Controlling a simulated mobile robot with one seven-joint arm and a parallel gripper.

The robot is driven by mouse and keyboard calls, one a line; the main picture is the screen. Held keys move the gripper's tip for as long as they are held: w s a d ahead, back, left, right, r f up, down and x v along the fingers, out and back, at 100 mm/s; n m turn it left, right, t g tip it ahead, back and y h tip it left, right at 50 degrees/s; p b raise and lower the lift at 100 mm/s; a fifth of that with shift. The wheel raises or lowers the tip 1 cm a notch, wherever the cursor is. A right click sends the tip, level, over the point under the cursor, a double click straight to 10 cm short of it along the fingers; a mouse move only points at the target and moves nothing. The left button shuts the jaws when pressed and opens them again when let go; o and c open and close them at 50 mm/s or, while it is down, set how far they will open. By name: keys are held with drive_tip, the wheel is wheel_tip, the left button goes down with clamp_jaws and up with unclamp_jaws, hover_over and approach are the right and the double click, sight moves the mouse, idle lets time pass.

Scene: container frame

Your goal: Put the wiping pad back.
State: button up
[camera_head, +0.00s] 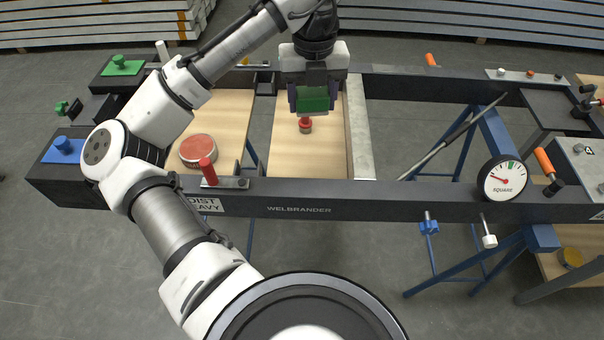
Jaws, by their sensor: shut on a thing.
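My gripper (313,99) points down above the wooden board in the middle of the frame. Its dark fingers are shut on a green block, which I take to be the wiping pad (313,97). The pad's lower part and underside are hard to make out. Just below it in the picture, a small red-topped knob (305,124) stands on the board (290,160). I cannot tell the height gap between them.
The dark steel frame (420,198) surrounds the boards. A round red-topped tin (198,150) and a red-handled clamp (208,172) are at left. A green knobbed plate (122,66) and blue knobbed plate (63,151) sit on the left end. A dial gauge (502,178) is at right.

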sight(308, 171)
drive_tip(key=shift+a+m, duration=0.2)
drive_tip(key=shift+m, duration=0.5)
wheel_tip(308, 171, down, 20)
drive_tip(key=shift+r, duration=0.2)
drive_tip(key=shift+s+f, duration=0.1)
drive_tip(key=shift+f, duration=0.1)
drive_tip(key=o, duration=1)
drive_tip(key=shift+o, duration=0.2)
wheel_tip(308, 171, up, 12)
drive_tip(key=shift+r, duration=0.2)
